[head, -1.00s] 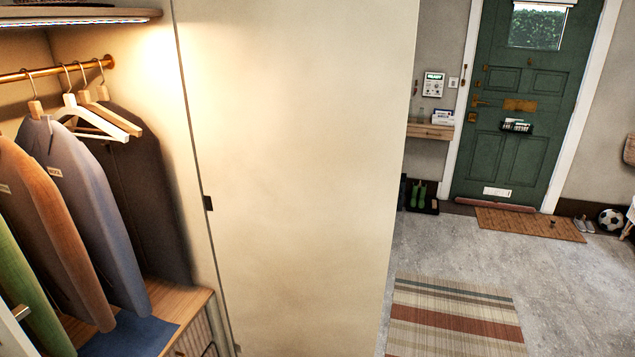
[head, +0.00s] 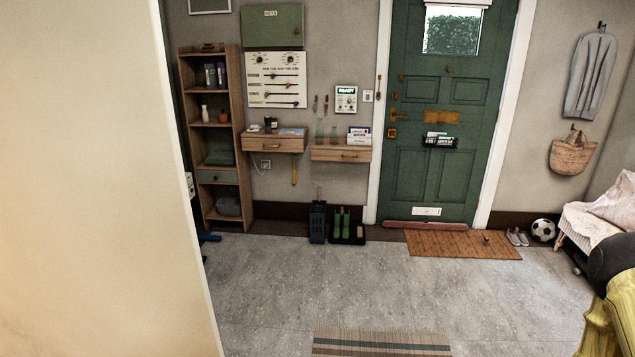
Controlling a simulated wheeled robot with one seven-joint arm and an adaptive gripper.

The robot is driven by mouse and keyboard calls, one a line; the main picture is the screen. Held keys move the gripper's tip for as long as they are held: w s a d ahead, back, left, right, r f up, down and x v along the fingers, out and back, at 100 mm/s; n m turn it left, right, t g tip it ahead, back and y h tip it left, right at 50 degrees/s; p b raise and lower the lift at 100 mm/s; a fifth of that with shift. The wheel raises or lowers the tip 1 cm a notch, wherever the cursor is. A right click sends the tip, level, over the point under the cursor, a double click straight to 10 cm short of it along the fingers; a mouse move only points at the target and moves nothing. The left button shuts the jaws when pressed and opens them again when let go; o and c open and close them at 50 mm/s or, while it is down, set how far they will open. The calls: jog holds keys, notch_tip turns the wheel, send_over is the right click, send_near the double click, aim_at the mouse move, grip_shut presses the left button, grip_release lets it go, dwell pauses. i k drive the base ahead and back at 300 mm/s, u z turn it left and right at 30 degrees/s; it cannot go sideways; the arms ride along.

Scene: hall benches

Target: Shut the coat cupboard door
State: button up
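A tall cream panel (head: 95,180) fills the left third of the head view. It looks like the coat cupboard's open door or side; I cannot tell which from this frame. Its right edge runs down beside the hall floor. No handle shows on it. The cupboard's inside and the coats are out of view. My gripper is not in view.
A striped rug (head: 380,343) lies on the open grey floor (head: 300,280). A shelf unit (head: 213,145), boot tray (head: 347,232), green front door (head: 440,110), doormat (head: 465,245) and football (head: 542,230) stand beyond. A yellow cloth (head: 612,315) is at right.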

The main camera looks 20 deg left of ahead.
aim_at(101, 255)
jog(key=i, duration=2.3)
jog(key=u, duration=4.15)
jog(key=i, duration=0.5)
